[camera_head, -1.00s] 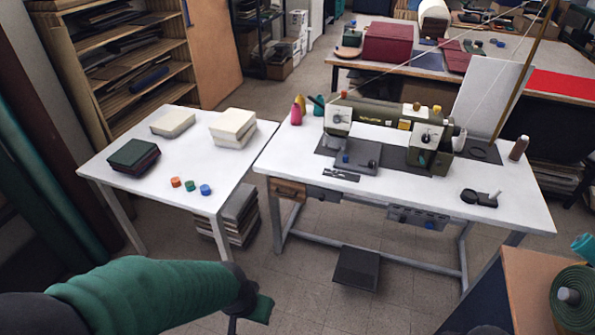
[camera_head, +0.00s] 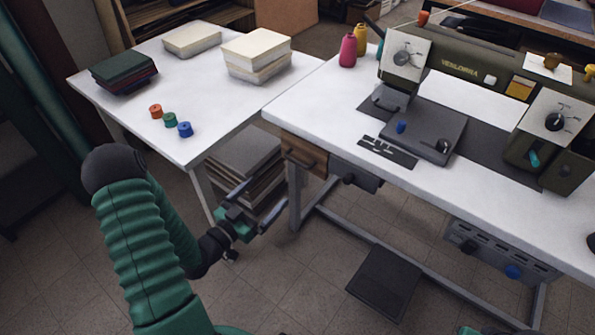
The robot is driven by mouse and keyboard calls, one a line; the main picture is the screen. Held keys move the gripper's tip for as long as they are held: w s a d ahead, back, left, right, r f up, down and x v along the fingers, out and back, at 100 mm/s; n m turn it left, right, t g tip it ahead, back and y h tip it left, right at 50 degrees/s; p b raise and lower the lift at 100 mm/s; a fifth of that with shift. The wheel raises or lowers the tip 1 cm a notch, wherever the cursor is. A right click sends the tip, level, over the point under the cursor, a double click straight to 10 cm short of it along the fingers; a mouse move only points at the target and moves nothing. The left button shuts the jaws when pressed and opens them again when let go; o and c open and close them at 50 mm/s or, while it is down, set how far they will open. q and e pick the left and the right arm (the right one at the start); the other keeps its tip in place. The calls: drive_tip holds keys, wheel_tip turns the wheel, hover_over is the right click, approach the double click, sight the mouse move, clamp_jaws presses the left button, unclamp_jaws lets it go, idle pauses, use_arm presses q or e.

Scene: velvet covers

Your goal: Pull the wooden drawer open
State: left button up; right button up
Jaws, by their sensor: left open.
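The wooden drawer (camera_head: 316,161) is under the left front corner of the white sewing table (camera_head: 330,126). Its brown front has a dark handle bar and looks flush with the table edge, so it appears shut. My left gripper (camera_head: 269,195) is open and empty, below and to the left of the drawer, apart from the handle. Its two dark fingers point up and right toward the table. My right gripper is not in view; only small green bits show at the bottom edge.
A grey box (camera_head: 352,177) hangs right of the drawer. The table leg (camera_head: 295,197) stands below it. A stack of boards (camera_head: 245,165) is behind my gripper under the side table (camera_head: 205,137). A sewing machine (camera_head: 455,60) stands on the sewing table.

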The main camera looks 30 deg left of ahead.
sight(297, 161)
use_arm(q)
drive_tip(key=w+b, duration=0.1)
drive_tip(key=w, duration=0.4)
drive_tip(key=w+b, duration=0.1)
drive_tip(key=w, duration=0.4)
drive_tip(key=w+d+b, duration=0.1)
drive_tip(key=w, duration=0.4)
drive_tip(key=shift+f, duration=0.1)
drive_tip(key=shift+w, duration=0.2)
drive_tip(key=shift+c, duration=0.4)
drive_tip(key=shift+s+d, duration=0.1)
drive_tip(key=c, duration=1.7)
